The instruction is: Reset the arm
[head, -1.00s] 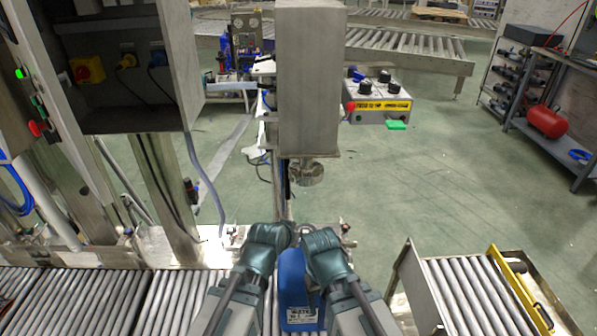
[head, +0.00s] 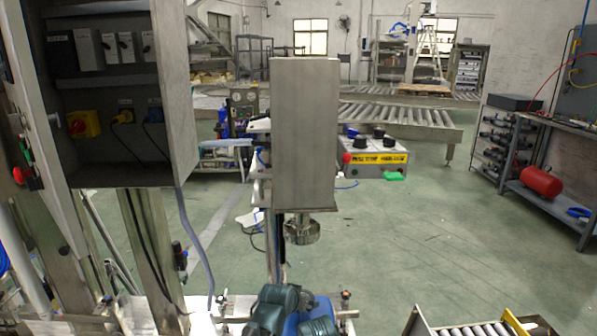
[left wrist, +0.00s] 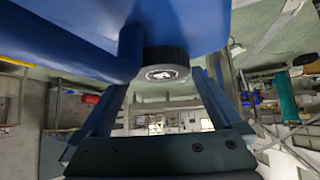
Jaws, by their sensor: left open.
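In the left wrist view the blue container (left wrist: 190,25) fills the top, with a handle at the left and a black cap (left wrist: 166,62) with a pale disc. My left gripper (left wrist: 162,88) is open, its two fingers spread apart just below the cap; I cannot tell if they touch it. In the head view my left wrist is just left of the container.
A grey metal column with a filling head (head: 302,230) hangs above the container. An open electrical cabinet (head: 110,100) is at left. A control box (head: 375,158) and roller conveyors (head: 400,120) stand behind. A roller cart (head: 480,325) is at lower right.

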